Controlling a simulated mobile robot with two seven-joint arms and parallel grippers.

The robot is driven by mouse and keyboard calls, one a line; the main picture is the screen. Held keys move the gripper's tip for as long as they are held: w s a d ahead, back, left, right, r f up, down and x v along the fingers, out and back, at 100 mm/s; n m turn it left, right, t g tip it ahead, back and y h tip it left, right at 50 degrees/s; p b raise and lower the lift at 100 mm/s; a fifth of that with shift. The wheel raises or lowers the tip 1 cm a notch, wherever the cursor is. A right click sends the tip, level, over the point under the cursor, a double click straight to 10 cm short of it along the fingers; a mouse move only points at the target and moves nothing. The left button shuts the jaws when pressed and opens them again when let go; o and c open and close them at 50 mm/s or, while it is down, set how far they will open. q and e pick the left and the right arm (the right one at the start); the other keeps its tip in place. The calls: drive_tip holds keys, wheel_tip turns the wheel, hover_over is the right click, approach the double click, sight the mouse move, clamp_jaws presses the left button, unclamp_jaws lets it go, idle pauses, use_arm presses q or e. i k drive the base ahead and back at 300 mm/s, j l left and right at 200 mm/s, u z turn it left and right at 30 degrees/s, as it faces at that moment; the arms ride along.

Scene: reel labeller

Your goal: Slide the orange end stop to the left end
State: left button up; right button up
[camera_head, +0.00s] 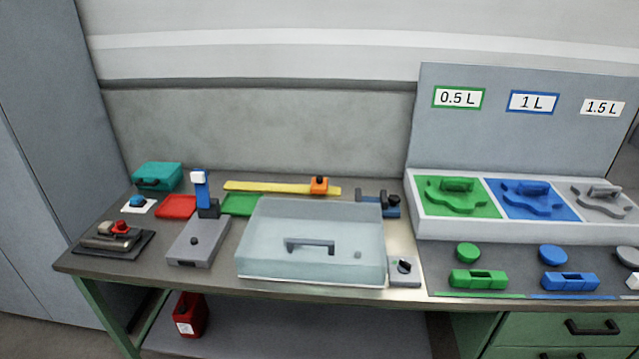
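The orange end stop (319,185) sits on a long yellow rail (265,187) at the back of the bench. It stands toward the right end of the rail, with a short stretch of yellow showing to its right. A dark knob is on its top. The left part of the rail is bare. Neither of my grippers shows in the head view.
A translucent box-like cover with a handle (310,240) stands in front of the rail. A blue post device (203,195) stands near the rail's left end, between red (176,206) and green (241,205) trays. A blue-grey clamp-like part (379,202) is to the right.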

sight(320, 185)
drive_tip(key=i+j+z, duration=0.1)
drive_tip(key=z, duration=0.3)
drive_tip(key=j+z, duration=0.55)
drive_tip(key=z, duration=0.2)
drive_tip(key=j+z, duration=0.2)
drive_tip(key=j, duration=0.35)
drive_tip(key=k+j+z, duration=0.15)
drive_tip(key=j, duration=0.4)
drive_tip(key=i+j, duration=0.05)
drive_tip(key=i, duration=0.05)
